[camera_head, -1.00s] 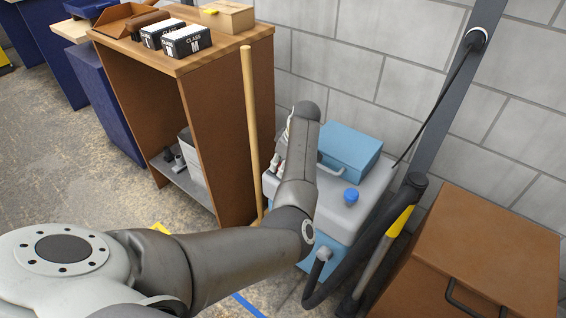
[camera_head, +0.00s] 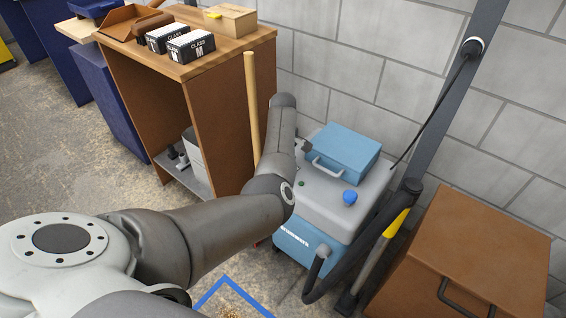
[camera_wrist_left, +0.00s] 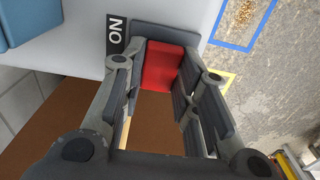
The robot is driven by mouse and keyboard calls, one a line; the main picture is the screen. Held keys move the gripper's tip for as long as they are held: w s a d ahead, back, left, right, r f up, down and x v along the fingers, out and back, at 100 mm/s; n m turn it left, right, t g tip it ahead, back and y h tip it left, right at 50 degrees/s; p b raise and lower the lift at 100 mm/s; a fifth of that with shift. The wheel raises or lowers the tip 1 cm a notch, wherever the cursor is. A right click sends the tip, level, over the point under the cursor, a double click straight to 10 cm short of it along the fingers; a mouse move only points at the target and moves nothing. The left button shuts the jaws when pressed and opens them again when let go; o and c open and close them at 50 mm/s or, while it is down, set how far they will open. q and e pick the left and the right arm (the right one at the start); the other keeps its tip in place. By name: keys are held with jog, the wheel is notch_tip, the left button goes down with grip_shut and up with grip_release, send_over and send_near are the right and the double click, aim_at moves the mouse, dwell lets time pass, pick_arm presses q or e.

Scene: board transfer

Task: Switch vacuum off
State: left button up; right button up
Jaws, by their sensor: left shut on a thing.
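The vacuum (camera_head: 325,206) is a grey and blue box on the floor by the wall, with a blue knob (camera_head: 350,198) and a small green spot on its grey top. My left gripper (camera_head: 303,146) is at the vacuum's left side, mostly hidden behind my own arm in the head view. In the left wrist view, my left gripper (camera_wrist_left: 160,72) is shut on a red switch (camera_wrist_left: 162,66), with one finger on each side. My right gripper is not in view.
A blue case (camera_head: 345,149) sits on top of the vacuum. A wooden cabinet (camera_head: 215,130) and a pole (camera_head: 252,110) stand to the left. A brown box (camera_head: 470,250) and a dark hose (camera_head: 385,235) are at the right. Blue tape (camera_head: 228,281) marks the floor in front.

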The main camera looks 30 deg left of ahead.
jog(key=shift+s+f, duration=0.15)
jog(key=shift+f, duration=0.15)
pick_arm(q)
jog(key=o, duration=1)
notch_tip(320, 180, up, 12)
jog(key=shift+a, duration=0.1)
dwell(0.3)
